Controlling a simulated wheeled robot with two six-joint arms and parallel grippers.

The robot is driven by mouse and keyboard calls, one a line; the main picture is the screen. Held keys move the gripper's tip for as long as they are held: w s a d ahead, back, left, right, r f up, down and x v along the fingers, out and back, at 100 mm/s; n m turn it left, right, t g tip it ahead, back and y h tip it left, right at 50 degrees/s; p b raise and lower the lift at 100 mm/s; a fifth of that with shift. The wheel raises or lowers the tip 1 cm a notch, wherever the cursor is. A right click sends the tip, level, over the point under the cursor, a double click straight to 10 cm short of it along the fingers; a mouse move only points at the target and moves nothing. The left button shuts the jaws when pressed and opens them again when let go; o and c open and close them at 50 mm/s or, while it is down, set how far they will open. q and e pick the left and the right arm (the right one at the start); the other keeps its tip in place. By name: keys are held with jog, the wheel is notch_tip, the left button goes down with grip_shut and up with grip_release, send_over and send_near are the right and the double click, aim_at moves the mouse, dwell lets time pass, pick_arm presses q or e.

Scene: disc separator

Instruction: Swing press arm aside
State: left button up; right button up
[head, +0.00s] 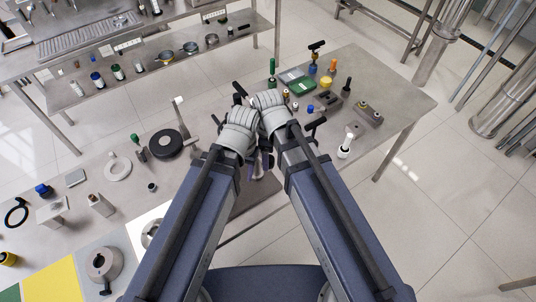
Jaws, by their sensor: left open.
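My two arms meet over the middle of the bench, and their grey wrists cover what lies below. My left gripper (254,164) shows only in part under the wrists. It is open, and its fingers look dark and purplish. A small metal piece shows at or just below the fingers, but I cannot tell whether they touch it. My right gripper is mostly hidden behind its own wrist. I cannot clearly pick out the press arm; it may be hidden under my wrists. A black round disc (165,143) lies on the bench to the left.
A pale ring (117,168) and a metal flanged part (103,264) lie on the left. A green tray (297,80), a yellow part (326,83) and a metal block (368,114) stand on the right. Bare bench (405,100) shows at far right.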

notch_tip(320, 180, up, 5)
jog(key=p, duration=0.4)
jog(key=shift+r, duration=0.2)
jog(key=shift+f, duration=0.1)
